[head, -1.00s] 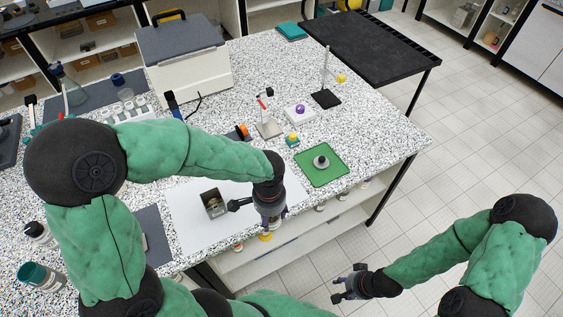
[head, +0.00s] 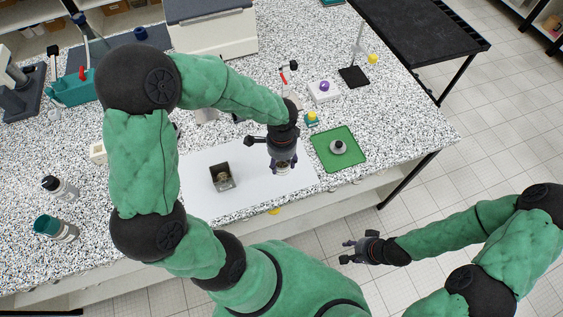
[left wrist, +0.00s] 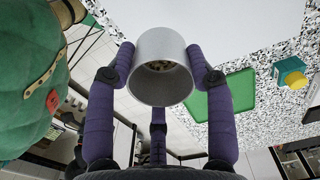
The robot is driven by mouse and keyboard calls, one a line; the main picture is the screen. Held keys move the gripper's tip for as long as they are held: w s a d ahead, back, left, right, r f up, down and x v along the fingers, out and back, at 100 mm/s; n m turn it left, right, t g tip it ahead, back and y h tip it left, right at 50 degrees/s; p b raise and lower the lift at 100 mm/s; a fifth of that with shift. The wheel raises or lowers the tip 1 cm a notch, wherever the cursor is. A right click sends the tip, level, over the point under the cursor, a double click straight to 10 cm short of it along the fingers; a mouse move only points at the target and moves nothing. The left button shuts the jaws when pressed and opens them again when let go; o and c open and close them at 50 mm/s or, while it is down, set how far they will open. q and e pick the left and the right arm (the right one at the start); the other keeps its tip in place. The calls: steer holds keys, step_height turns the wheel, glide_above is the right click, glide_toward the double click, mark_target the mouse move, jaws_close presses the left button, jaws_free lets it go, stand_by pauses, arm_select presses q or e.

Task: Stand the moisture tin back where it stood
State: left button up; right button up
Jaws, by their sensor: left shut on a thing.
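The moisture tin (left wrist: 162,66) is a pale metal, open-topped cylinder with some brownish matter inside. My left gripper (left wrist: 160,82) is shut on it, with purple fingers around its sides. In the head view the tin (head: 282,168) shows only in part below my left gripper (head: 283,163), over the right part of a white mat (head: 250,197). I cannot tell whether its base touches the mat. My right gripper (head: 356,251) is open and empty, out beyond the table's front edge.
A dark square box (head: 221,177) with brown contents stands on the mat, left of the tin. A green mat (head: 325,155) with a round metal piece (head: 338,147) lies to the right. A teal block with a yellow top (head: 311,118) stands behind. The front of the white mat is clear.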

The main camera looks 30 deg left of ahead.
mark_target(281, 163)
arm_select(q)
steer(key=w+f, duration=0.1)
steer(key=a+f, duration=0.1)
steer(key=w+f, duration=0.1)
steer(key=f, duration=0.1)
steer(key=shift+w+a, duration=0.3)
steer(key=shift+w+a+f+b, duration=0.15)
steer(key=shift+f+b, duration=0.15)
steer(key=shift+f, duration=0.65)
steer(key=shift+w+f+b, duration=0.15)
steer(key=shift+f+b, duration=0.1)
steer(key=shift+f, duration=0.65)
steer(key=shift+f, duration=0.1)
steer(key=o, duration=0.9)
